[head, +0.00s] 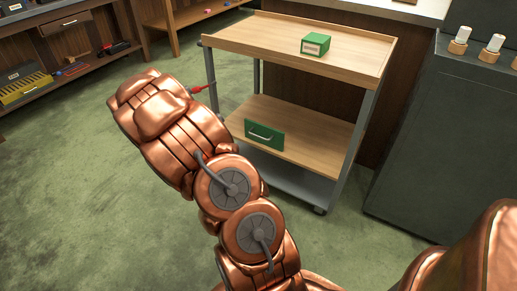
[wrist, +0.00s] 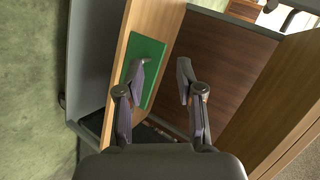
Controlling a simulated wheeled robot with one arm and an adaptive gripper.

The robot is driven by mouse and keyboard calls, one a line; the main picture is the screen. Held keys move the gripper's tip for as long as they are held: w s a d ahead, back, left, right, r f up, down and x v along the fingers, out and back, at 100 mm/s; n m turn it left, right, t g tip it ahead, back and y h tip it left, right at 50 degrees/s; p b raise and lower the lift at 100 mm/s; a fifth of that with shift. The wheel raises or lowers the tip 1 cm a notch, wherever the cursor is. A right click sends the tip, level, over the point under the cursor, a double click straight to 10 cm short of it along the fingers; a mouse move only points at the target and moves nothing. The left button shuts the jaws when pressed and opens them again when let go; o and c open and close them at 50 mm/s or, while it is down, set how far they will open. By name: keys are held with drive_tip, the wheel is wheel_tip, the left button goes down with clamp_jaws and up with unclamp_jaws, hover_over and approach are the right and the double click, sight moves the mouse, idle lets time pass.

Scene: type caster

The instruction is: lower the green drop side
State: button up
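The green drop side (head: 266,129) is a small flat panel with a pale bar handle (head: 262,136). In the head view it stands upright at the front of the cart's lower wooden shelf (head: 310,131). The green panel also shows in the wrist view (wrist: 153,80), tilted by the camera's angle. My gripper (wrist: 160,67) is open, with a clear gap between its fingers. Its left finger overlaps the panel in the picture; I cannot tell whether they touch. The handle is not clear in the wrist view.
A green box (head: 316,45) with a pale label sits on the cart's top (head: 270,37). A dark cabinet (head: 430,150) stands close on the right. Shelving with tools (head: 75,50) is at the left. The green floor (head: 90,190) left of the cart is clear.

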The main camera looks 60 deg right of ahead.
sight(259, 137)
drive_tip(key=s+d+f+m+g+h+b, duration=0.4)
drive_tip(key=s+d+f+m+b, duration=0.2)
drive_tip(key=s+d+f, duration=0.35)
drive_tip(key=shift+w+b+x, duration=0.2)
drive_tip(key=shift+b+x, duration=0.1)
drive_tip(key=shift+x, duration=0.95)
drive_tip(key=shift+w+b+x, duration=0.15)
drive_tip(key=shift+b+x, duration=0.15)
drive_tip(key=shift+x, duration=0.95)
drive_tip(key=shift+w+b+x, duration=0.2)
drive_tip(key=shift+b+x, duration=0.1)
drive_tip(key=shift+x, duration=0.9)
drive_tip(key=shift+f, duration=0.15)
clamp_jaws()
